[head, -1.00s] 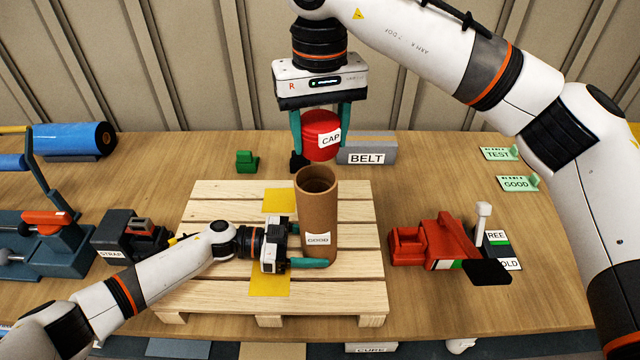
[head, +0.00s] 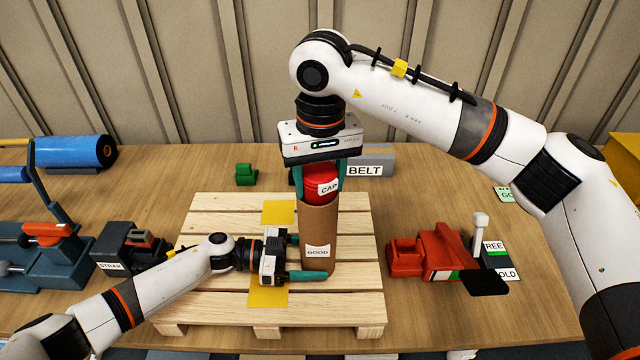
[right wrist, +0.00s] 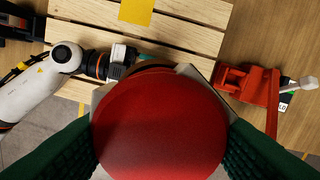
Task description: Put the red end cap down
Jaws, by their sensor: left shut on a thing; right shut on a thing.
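The red end cap (head: 322,187), labelled CAP, is held in my right gripper (head: 321,180), which is shut on it. It sits at the mouth of the brown cardboard tube (head: 318,225), labelled GOOD; its lower part is hidden by the tube's rim. In the right wrist view the red cap (right wrist: 160,125) fills the middle between the teal fingers and covers most of the tube. My left gripper (head: 308,258) is shut on the tube near its base. The tube stands upright on the wooden pallet (head: 215,235).
A red tool (head: 430,250) lies right of the pallet. A grey BELT block (head: 375,163) and a green piece (head: 246,174) stand behind. A dark STRAP device (head: 125,247) and a blue roll (head: 88,152) are at left. Yellow patches (head: 268,297) lie on the pallet.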

